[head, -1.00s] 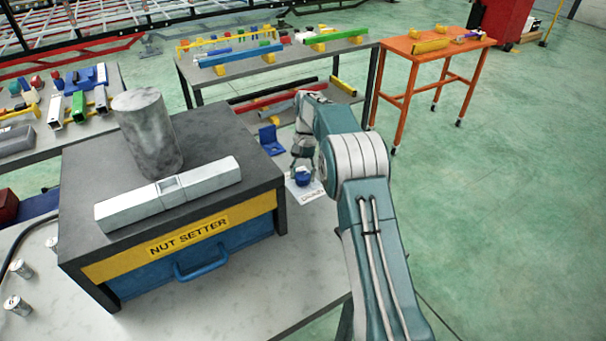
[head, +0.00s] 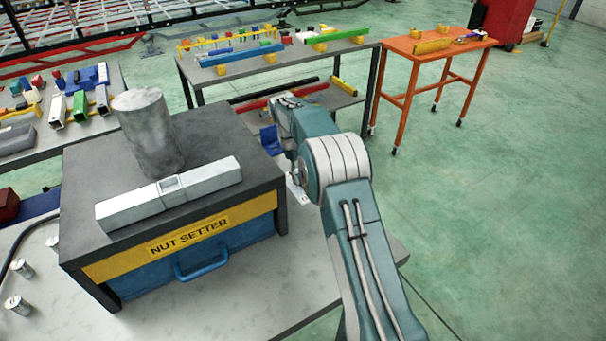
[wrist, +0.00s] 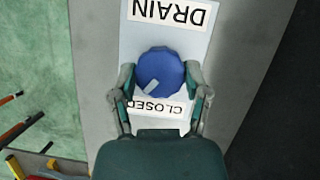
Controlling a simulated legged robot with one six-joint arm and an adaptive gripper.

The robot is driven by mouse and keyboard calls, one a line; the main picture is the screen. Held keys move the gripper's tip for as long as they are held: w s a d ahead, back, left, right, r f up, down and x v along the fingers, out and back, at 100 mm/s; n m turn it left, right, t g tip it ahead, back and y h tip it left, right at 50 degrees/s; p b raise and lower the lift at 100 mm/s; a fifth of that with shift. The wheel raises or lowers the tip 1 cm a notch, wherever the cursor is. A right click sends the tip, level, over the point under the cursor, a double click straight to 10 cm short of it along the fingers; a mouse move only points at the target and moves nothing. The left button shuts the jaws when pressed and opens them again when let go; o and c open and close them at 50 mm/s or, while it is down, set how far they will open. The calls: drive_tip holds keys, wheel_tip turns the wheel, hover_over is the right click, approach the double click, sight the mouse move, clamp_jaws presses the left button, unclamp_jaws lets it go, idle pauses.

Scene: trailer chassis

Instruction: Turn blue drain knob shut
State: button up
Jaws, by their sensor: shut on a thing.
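The blue drain knob (wrist: 158,72) shows in the wrist view on a white plate (wrist: 195,45) marked DRAIN and CLOSED, both upside down in this view. In the head view my arm hides the knob and the fingers; only a corner of the white plate (head: 296,190) shows.
The NUT SETTER box (head: 190,236) stands left of my arm, bearing a grey cylinder (head: 150,130) and a pale bar (head: 168,194). A blue bracket (head: 270,140) stands behind. An orange table (head: 440,48) is at back right. The green floor at right is clear.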

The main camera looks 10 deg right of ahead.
drive_tip(key=n+t+h, duration=0.1)
drive_tip(key=n, duration=0.2)
drive_tip(key=n+t, duration=0.1)
drive_tip(key=n, duration=0.2)
drive_tip(key=shift+a+n+h, duration=0.1)
drive_tip(key=shift+n+h, duration=0.2)
drive_tip(key=shift+h, duration=0.1)
idle(0.4)
drive_tip(key=o, duration=1.2)
drive_tip(key=shift+c, duration=0.2)
drive_tip(key=v, duration=1.2)
